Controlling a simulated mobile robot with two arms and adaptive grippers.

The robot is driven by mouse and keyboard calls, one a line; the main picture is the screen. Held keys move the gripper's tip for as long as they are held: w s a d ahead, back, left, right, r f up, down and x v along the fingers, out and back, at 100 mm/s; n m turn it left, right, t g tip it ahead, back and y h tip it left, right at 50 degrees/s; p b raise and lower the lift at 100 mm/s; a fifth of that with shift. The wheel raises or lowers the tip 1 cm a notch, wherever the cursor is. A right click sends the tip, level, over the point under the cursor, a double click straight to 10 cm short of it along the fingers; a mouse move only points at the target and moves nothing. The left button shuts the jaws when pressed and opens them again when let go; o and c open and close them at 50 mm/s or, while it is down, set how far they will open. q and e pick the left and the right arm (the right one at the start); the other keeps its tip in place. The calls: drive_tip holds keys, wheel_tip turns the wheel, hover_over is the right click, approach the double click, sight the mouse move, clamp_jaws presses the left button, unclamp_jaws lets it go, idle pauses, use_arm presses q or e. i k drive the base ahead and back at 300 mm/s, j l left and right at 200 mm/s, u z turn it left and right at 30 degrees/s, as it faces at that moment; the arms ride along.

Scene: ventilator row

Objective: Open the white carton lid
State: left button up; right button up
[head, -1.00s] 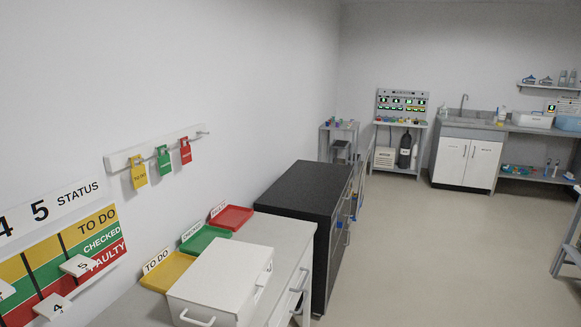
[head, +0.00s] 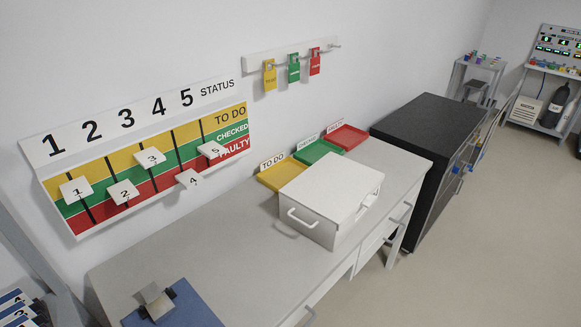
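The white carton (head: 325,221) stands on the light grey counter, right of centre in the head view. Its flat lid (head: 333,183) lies closed on top. A pale handle (head: 302,219) is on the side facing left and front, and a small latch-like part shows at the right side of the lid. Neither of my grippers is in view.
Yellow (head: 270,179), green (head: 318,151) and red (head: 352,137) trays stand behind the carton along the wall. A blue item (head: 190,308) lies at the counter's front left. The counter (head: 225,246) between it and the carton is clear. A black-topped cabinet (head: 425,123) stands at the right.

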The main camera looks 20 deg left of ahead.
sight(335, 186)
drive_tip(key=i+u, duration=0.15)
drive_tip(key=u, duration=0.35)
drive_tip(key=i+u, duration=0.15)
drive_tip(key=u, duration=0.3)
drive_tip(key=i+l+u, duration=0.1)
drive_tip(key=u, duration=0.4)
drive_tip(key=i+l, duration=0.1)
drive_tip(key=l, duration=0.1)
